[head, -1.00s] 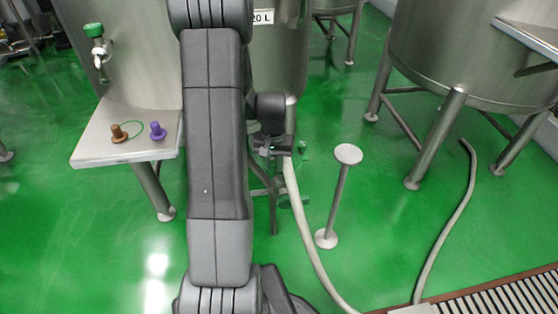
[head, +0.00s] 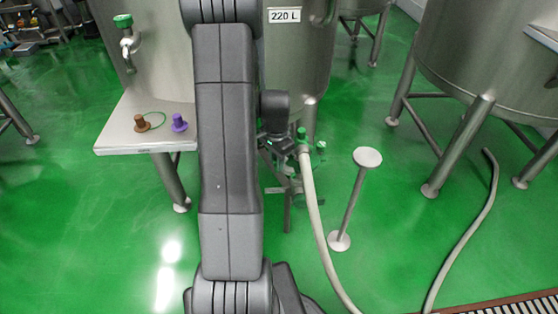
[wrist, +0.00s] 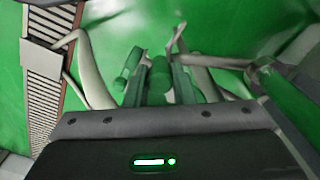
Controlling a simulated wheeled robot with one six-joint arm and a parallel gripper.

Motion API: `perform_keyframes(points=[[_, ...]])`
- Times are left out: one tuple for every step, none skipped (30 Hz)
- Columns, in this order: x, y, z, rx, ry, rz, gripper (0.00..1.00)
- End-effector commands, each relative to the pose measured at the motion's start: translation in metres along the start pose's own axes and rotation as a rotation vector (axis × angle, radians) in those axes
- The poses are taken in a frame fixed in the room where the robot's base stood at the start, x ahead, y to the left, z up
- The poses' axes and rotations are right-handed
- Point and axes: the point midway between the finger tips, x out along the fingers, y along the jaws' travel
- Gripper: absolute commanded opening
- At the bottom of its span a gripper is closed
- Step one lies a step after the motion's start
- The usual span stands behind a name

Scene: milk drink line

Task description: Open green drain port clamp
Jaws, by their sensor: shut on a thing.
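The green clamp on the drain port shows as a small green part (head: 302,134) at the top end of a pale hose (head: 317,215), below the tank labelled 220 L. My gripper (head: 284,146) is beside it, low in front of the tank. In the wrist view, my gripper (wrist: 160,88) has its two dark fingers closed on a green piece (wrist: 160,72), which appears to be part of the clamp. Another green part (wrist: 131,62) lies just left of it. The fingers and my arm hide much of the port, so I cannot tell the clamp's exact position.
A white round-topped stand (head: 367,158) is right of the hose. A steel shelf (head: 118,134) at left carries a brown plug (head: 141,123) and a purple plug (head: 179,123). Another tank (head: 490,60) stands at right. A floor grate (head: 500,303) runs along the lower right.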

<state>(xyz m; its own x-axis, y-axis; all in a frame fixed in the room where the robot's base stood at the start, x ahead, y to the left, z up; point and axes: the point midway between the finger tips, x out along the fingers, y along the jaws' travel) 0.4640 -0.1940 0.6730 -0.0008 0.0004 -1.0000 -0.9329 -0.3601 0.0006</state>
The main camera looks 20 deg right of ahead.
Motion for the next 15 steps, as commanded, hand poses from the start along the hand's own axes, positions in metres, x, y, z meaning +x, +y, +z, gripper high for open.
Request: perform_keyframes(points=[[-0.0009, -0.0013, -0.0003, 0.005, 0.002, -0.002, 0.00], [-0.0009, -0.0015, -0.0003, 0.008, 0.002, -0.002, 0.00], [-0.0009, -0.0017, -0.0003, 0.011, 0.002, -0.002, 0.00], [-0.0009, -0.0018, -0.0002, 0.013, 0.002, -0.002, 0.00], [-0.0009, -0.0018, -0.0002, 0.014, 0.002, -0.002, 0.00], [-0.0009, -0.0019, -0.0002, 0.015, 0.002, -0.002, 0.00], [-0.0009, -0.0019, -0.0003, 0.015, 0.002, -0.002, 0.00], [-0.0009, -0.0019, -0.0003, 0.015, 0.002, -0.002, 0.00], [-0.0009, -0.0019, -0.0003, 0.015, 0.002, -0.002, 0.00], [-0.0009, -0.0019, -0.0003, 0.014, 0.002, -0.002, 0.00], [-0.0010, -0.0019, -0.0003, 0.014, 0.002, -0.002, 0.00], [-0.0010, -0.0019, -0.0004, 0.014, 0.002, -0.002, 0.00], [-0.0010, -0.0019, -0.0004, 0.014, 0.002, -0.002, 0.00], [-0.0010, -0.0019, -0.0004, 0.014, 0.002, -0.002, 0.00], [-0.0010, -0.0019, -0.0004, 0.014, 0.003, -0.003, 0.26]])
